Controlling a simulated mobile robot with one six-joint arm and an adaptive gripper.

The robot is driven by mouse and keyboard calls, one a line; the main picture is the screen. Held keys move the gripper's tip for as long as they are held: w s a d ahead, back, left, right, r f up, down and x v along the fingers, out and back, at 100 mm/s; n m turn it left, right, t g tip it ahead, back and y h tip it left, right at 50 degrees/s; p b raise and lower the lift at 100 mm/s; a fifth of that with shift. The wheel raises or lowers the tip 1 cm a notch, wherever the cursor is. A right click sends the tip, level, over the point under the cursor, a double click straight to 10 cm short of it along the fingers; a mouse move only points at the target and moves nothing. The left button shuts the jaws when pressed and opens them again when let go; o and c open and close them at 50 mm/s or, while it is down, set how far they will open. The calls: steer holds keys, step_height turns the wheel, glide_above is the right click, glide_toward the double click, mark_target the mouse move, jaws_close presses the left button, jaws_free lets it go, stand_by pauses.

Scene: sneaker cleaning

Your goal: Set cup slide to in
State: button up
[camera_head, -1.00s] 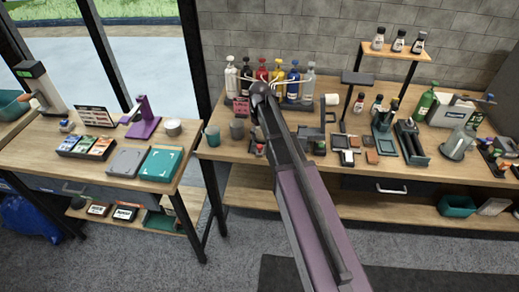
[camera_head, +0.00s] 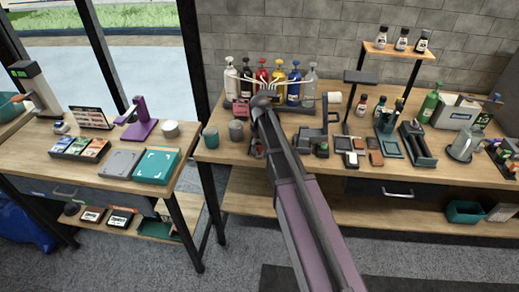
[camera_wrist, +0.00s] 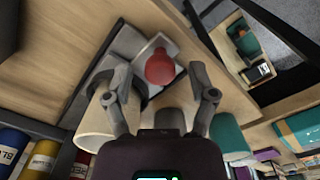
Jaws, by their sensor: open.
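In the wrist view a round red knob (camera_wrist: 160,66) stands on a grey slide fixture (camera_wrist: 122,52) with a dark edge. I take this to be the cup slide; its exact setting I cannot tell. My gripper (camera_wrist: 160,83) is open, its two fingers on either side of the knob, with gaps visible and nothing held. A cream cylinder (camera_wrist: 92,134), a grey cup (camera_wrist: 169,121) and a teal cup (camera_wrist: 228,137) stand close by. In the head view my arm hides most of the fixture and gripper; the grey cup (camera_head: 236,130) and teal cup (camera_head: 210,138) show left of it.
Several pump bottles (camera_head: 294,86) stand in a row behind my arm. A dark machine (camera_head: 322,128) stands to the right, near small blocks and trays. The left table (camera_head: 60,153) lies across a gap. The workbench's front edge (camera_head: 300,181) is near the arm.

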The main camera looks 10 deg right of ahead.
stand_by(0.3)
jaws_close()
steer(key=w+d, duration=0.1)
steer(key=w, duration=0.3)
steer(key=w+d, duration=0.1)
steer(key=w, duration=0.2)
steer(key=w+d, duration=0.1)
steer(key=w, duration=0.3)
steer(key=shift+w+d, duration=0.35)
steer(key=shift+d, duration=0.05)
jaws_free()
steer(key=shift+s, duration=0.15)
